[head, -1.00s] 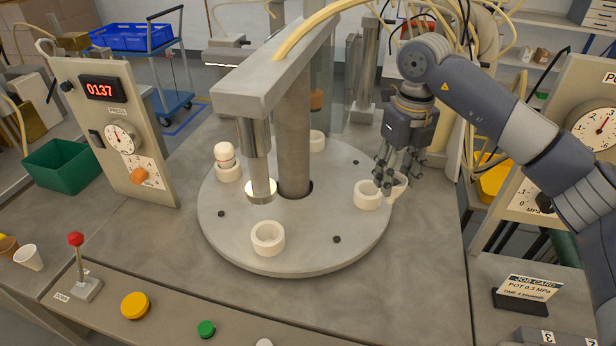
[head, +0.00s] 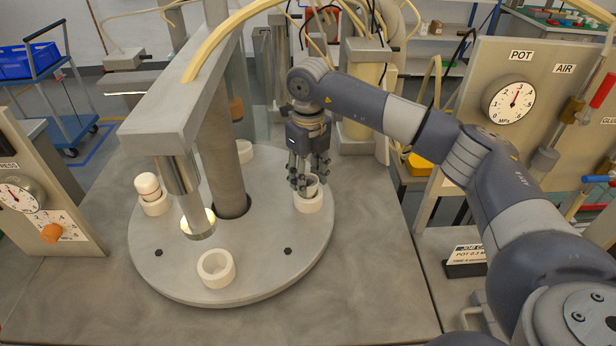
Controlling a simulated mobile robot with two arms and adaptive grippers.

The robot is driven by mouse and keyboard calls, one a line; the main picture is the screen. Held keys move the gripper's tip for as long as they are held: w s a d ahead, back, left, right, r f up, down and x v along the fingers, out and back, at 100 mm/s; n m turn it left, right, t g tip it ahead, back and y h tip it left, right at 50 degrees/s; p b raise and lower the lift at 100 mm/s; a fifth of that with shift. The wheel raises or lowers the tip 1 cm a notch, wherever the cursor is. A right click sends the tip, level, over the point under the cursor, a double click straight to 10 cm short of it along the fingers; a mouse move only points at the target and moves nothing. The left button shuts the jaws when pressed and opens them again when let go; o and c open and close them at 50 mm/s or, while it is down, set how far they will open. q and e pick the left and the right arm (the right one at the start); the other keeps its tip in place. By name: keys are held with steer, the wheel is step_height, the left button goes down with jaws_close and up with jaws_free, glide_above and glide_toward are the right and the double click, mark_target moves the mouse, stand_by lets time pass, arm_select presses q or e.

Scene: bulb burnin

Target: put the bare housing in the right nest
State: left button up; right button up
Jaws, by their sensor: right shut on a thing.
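The right nest (head: 308,204) is a cream ring on the right side of the grey round table (head: 265,278). My right gripper (head: 306,185) points down right above it, shut on the bare housing (head: 313,187), a small cream cup. The housing is at the nest's mouth, mostly hidden by the fingers; I cannot tell whether it is seated. My left gripper is not in view.
A front nest (head: 216,269) is empty. The left nest (head: 155,206) holds a white-topped piece (head: 147,186). A back nest (head: 244,150) stands behind the column (head: 220,140). The press head (head: 190,200) hangs over the round table.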

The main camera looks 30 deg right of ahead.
steer(key=shift+f, duration=0.45)
steer(key=shift+d, duration=0.1)
steer(key=shift+f, duration=0.1)
steer(key=shift+f, duration=0.15)
steer(key=o, duration=0.9)
